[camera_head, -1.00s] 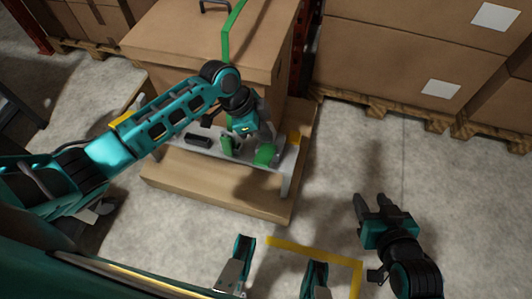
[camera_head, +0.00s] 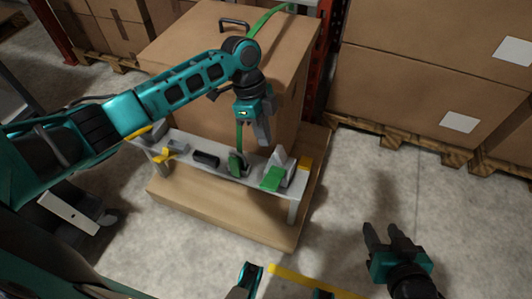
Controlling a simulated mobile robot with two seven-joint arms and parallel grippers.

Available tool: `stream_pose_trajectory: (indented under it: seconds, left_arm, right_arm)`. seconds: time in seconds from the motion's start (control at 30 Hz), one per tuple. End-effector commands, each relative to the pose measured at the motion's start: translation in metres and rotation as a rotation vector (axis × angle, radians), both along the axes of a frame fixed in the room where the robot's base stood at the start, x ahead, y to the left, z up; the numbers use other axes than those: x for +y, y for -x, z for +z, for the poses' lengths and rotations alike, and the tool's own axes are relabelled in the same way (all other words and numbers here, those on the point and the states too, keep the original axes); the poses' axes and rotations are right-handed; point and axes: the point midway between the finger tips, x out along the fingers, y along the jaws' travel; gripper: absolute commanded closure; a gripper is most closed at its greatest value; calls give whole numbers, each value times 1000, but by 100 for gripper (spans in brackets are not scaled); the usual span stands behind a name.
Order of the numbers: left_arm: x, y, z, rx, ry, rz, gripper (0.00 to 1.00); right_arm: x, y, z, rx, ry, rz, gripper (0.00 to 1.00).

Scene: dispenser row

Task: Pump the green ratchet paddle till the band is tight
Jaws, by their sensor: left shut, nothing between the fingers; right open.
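The green paddle (camera_head: 272,178) sits beside a grey bracket (camera_head: 284,163) at the right end of a grey shelf, tilted toward me. A second green part (camera_head: 236,164) stands left of it on the shelf. The green band (camera_head: 270,18) crosses the box top, passes behind my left arm, and shows again as a narrow strip (camera_head: 240,137) above the second green part. My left gripper (camera_head: 266,143) is shut and empty, pointing down just above the paddle, apparently apart from it. My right gripper (camera_head: 378,228) is open and empty over the floor at the lower right.
The grey shelf (camera_head: 222,173) stands before a large cardboard box (camera_head: 190,35) on a wooden base (camera_head: 215,215). A black block (camera_head: 206,159) and yellow parts (camera_head: 163,155) are on or near the shelf. Stacked boxes (camera_head: 430,60) fill the back right; floor at right is clear.

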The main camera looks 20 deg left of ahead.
Motion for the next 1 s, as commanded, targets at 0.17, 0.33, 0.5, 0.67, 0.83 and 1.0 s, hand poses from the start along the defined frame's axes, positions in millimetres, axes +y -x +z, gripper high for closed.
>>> stream_pose_trajectory:
  seconds: [0.17,0.33,0.5,0.67,0.83,1.0]
  left_arm:
    - [-9,7,-35,4,-1,-1,100]
    - [-20,13,-71,3,-2,-1,100]
    - [-26,21,-100,3,-2,0,100]
    - [-25,30,-116,0,-2,0,100]
    - [-25,33,-122,0,-2,0,100]
    - [-25,33,-122,0,-2,0,100]
  right_arm:
    - [0,1,-13,2,0,-1,54]
    - [0,1,-24,3,1,-1,54]
    - [0,1,-32,3,-1,-3,54]
    - [0,1,-35,4,-1,-4,54]
    - [0,1,-36,4,-1,-4,54]
    - [0,1,-36,4,-1,-4,54]
